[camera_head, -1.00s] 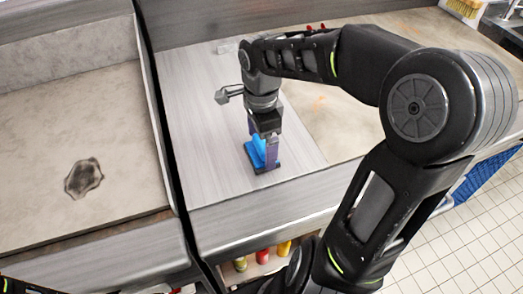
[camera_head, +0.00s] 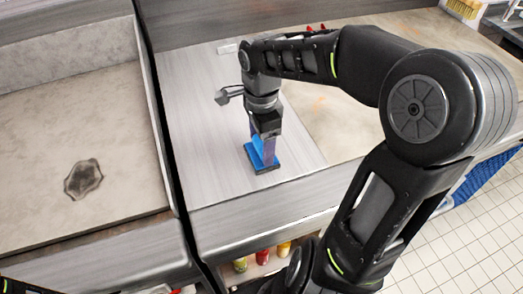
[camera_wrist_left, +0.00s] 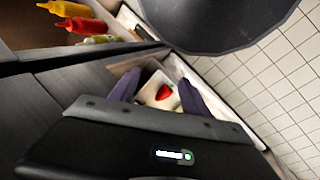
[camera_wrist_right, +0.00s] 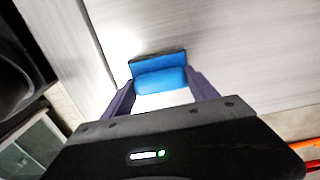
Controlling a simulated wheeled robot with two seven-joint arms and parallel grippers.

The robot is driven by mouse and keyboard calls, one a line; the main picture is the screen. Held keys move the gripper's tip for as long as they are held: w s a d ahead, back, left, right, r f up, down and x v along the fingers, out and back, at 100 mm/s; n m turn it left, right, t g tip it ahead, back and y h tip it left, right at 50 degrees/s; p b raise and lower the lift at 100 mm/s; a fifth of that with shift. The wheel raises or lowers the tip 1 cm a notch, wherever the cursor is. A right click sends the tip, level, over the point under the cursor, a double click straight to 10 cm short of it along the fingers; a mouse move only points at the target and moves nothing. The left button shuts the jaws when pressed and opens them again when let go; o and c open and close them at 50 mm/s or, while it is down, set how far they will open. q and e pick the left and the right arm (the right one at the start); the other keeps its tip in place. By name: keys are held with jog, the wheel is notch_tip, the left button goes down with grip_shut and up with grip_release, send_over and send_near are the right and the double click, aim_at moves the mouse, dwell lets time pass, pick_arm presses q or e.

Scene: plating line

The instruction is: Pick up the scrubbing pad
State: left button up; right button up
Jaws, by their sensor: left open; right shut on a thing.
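The scrubbing pad (camera_head: 265,168) has a blue handle and a dark flat base. It rests on the grey metal counter strip near the front edge. My right gripper (camera_head: 262,150) reaches down from above and is shut on the blue handle. In the right wrist view the pad's blue grip (camera_wrist_right: 160,80) lies between the purple fingers, and its base looks flat on the counter. My left gripper (camera_wrist_left: 160,92) is open and empty, seen only in its own wrist view, away from the pad.
A pale cooking surface (camera_head: 50,120) with a dark stain (camera_head: 83,179) lies on the left, past a dark gap. Red (camera_head: 262,257) and yellow (camera_head: 284,248) bottles stand on a shelf below the counter. A yellow brush (camera_head: 465,8) is at the far right back.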

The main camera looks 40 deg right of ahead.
aim_at(261, 143)
jog(key=shift+r, duration=0.1)
notch_tip(261, 143, up, 10)
jog(key=shift+f, duration=0.1)
pick_arm(q)
jog(key=shift+f, duration=0.25)
dwell(0.5)
pick_arm(e)
jog(key=o, duration=0.9)
jog(key=c, duration=0.6)
jog(key=shift+c, duration=0.2)
pick_arm(q)
jog(key=shift+c, duration=0.2)
